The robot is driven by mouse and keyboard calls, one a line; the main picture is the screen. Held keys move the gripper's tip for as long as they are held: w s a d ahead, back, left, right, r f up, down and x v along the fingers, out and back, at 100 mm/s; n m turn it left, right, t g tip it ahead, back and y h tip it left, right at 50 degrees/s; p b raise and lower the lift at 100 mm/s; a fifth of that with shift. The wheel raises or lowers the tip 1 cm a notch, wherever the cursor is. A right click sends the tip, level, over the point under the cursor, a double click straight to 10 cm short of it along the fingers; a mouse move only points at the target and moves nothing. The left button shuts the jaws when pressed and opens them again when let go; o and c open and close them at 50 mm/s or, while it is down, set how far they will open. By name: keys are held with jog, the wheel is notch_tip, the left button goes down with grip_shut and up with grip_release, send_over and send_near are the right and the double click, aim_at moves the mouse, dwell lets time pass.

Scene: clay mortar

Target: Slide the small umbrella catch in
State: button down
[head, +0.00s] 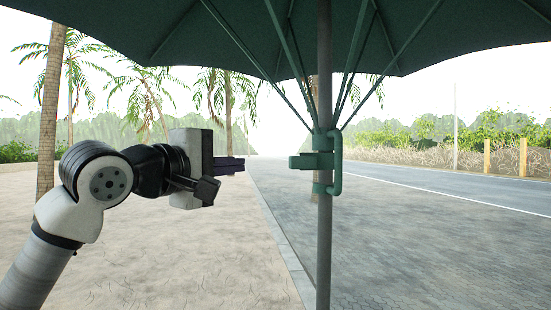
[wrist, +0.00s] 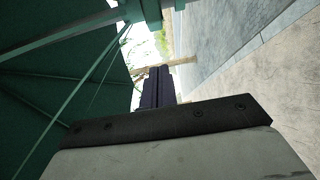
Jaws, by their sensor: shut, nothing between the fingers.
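A dark green umbrella (head: 150,35) is open overhead on a grey pole (head: 324,240). A green runner with a loop handle (head: 337,165) sits around the pole where the ribs meet. The small green catch (head: 303,161) sticks out from the pole to the left, towards my gripper. My gripper (head: 243,165) is shut and empty, left of the catch at about the same height, with a gap between them in the picture. In the wrist view, my shut fingers (wrist: 158,72) point towards green umbrella hardware (wrist: 145,8) at the top edge; the catch is not clearly made out there.
Green ribs (head: 245,50) slope down to the runner. Sandy paving (head: 180,250) lies at left, a kerb and road (head: 450,200) at right. Palm trees and wooden posts (head: 523,157) stand farther off. The air between my gripper and the pole looks clear.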

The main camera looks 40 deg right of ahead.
aim_at(297, 163)
jog(key=s+p+x, duration=0.2)
jog(key=p+x, duration=0.1)
jog(key=x, duration=0.6)
jog(key=shift+s+d, duration=0.25)
jog(key=shift+s, duration=0.05)
jog(key=s+d, duration=0.1)
jog(key=s+d+b, duration=0.1)
jog(key=d, duration=0.1)
jog(key=shift+w+a, duration=0.1)
